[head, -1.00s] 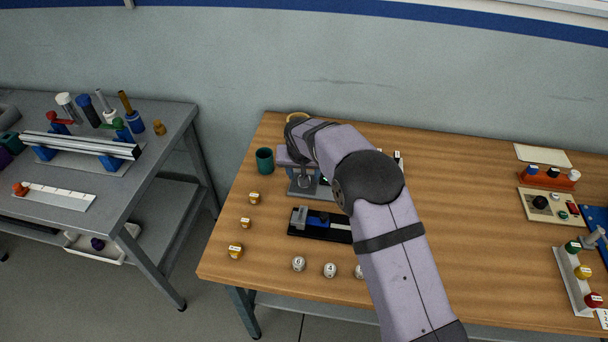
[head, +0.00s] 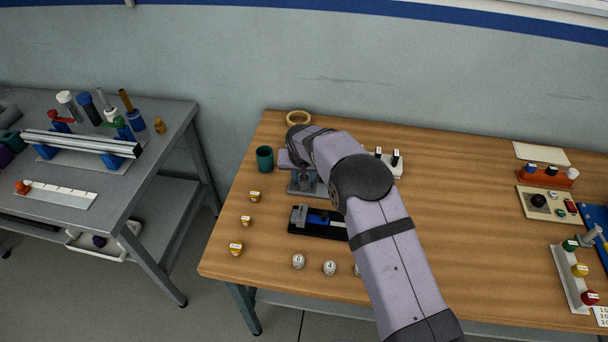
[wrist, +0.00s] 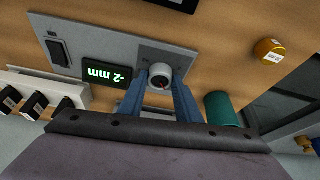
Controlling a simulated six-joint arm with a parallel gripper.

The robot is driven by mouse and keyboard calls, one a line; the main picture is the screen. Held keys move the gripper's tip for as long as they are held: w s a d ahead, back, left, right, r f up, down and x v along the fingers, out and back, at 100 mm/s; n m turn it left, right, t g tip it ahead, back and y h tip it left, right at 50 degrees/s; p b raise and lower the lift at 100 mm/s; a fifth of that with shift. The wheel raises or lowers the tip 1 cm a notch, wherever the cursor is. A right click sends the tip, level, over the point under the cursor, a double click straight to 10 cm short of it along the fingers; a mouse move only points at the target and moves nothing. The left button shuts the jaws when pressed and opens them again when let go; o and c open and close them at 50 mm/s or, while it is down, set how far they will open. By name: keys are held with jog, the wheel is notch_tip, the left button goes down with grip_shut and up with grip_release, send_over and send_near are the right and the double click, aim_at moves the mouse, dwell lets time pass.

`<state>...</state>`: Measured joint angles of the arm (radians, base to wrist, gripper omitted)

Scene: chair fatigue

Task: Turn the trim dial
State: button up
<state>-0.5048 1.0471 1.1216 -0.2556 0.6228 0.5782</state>
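The trim dial (wrist: 160,74) is a small light-grey round knob with a red mark, on a grey panel (wrist: 110,47) in the wrist view. Beside it on the panel is a dark display (wrist: 106,73) reading -2 mm in green, upside down in this view. A black switch (wrist: 57,52) is at the panel's end. My gripper (wrist: 160,84) has its two blue fingers on either side of the dial, very close to it. I cannot tell whether they touch it. In the head view my arm hides the dial and the fingertips.
A green cup (head: 265,158) stands close to my gripper. A white block with black pegs (head: 390,163) is to the right, and a black tray with a blue piece (head: 318,222) lies in front. Several yellow and white numbered knobs are nearby. The table's middle right is clear.

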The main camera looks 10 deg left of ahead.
jog(key=shift+f+m+b, duration=0.15)
jog(key=shift+m+b, duration=0.15)
jog(key=shift+b, duration=0.4)
jog(key=shift+a+m+b, duration=0.1)
jog(key=shift+m+b, duration=0.2)
jog(key=shift+b, duration=0.05)
jog(key=shift+a+m+h+b, duration=0.1)
jog(key=shift+m+h+b, duration=0.5)
jog(key=shift+m+b, duration=0.5)
jog(key=shift+m+h+b, duration=0.4)
jog(key=shift+m+h, duration=0.1)
jog(key=shift+m, duration=0.6)
jog(key=shift+w+a+r+m+g, duration=0.1)
jog(key=shift+r+m+g, duration=0.15)
jog(key=shift+m, duration=0.65)
jog(key=shift+m+h+p, duration=0.3)
jog(key=shift+p, duration=0.05)
jog(key=o, duration=1.1)
jog(key=shift+c, duration=0.2)
